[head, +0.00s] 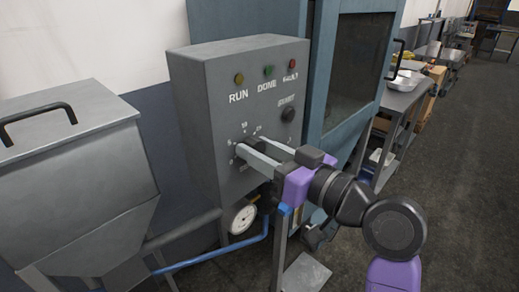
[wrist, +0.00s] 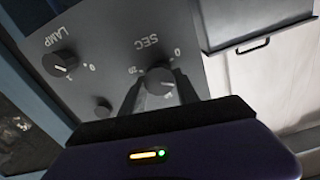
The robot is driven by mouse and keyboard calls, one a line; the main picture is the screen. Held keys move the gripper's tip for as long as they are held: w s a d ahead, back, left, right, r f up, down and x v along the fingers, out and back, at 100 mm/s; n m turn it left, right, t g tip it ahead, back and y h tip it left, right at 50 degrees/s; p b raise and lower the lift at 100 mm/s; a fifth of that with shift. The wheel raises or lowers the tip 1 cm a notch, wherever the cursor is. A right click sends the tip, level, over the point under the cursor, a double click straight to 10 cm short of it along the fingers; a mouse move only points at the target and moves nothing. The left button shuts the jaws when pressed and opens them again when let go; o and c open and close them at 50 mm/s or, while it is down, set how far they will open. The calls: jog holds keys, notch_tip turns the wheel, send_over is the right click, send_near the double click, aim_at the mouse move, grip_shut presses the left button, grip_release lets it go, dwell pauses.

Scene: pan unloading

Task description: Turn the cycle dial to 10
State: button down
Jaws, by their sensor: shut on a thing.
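The cycle dial, a dark round knob, sits low on the front of the grey control box (head: 200,110). In the head view it is mostly hidden behind my fingers. In the wrist view the dial (wrist: 158,80) shows between my fingers, below the letters SEC, with a pale pointer mark on its face. Small numbers ring it, too blurred to read surely. My gripper (head: 247,155) reaches in from the right and is shut on the dial. In the wrist view its dark fingers (wrist: 156,95) stand on either side of the knob.
RUN, DONE and FAULT lamps (head: 269,71) are above. A gauge (head: 243,217) hangs below. A grey lidded bin (head: 75,170) stands left; a blue-framed cabinet (head: 350,70) stands right.

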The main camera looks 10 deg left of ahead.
jog(key=shift+m+p, duration=0.3)
jog(key=shift+p, duration=0.05)
jog(key=shift+d+r+m+p, duration=0.1)
jog(key=shift+m+p, duration=0.65)
jog(key=shift+m, duration=0.25)
jog(key=m+p, duration=0.3)
jog(key=m, duration=0.1)
jog(key=shift+w, duration=0.1)
jog(key=shift+f+m+p, duration=0.15)
jog(key=shift+m+p, duration=0.85)
jog(key=shift+m, duration=0.25)
jog(key=shift+f+m+p, duration=0.1)
jog(key=shift+m+p, duration=0.85)
jog(key=shift+m, duration=0.3)
jog(key=c, duration=0.9)
grip_release()
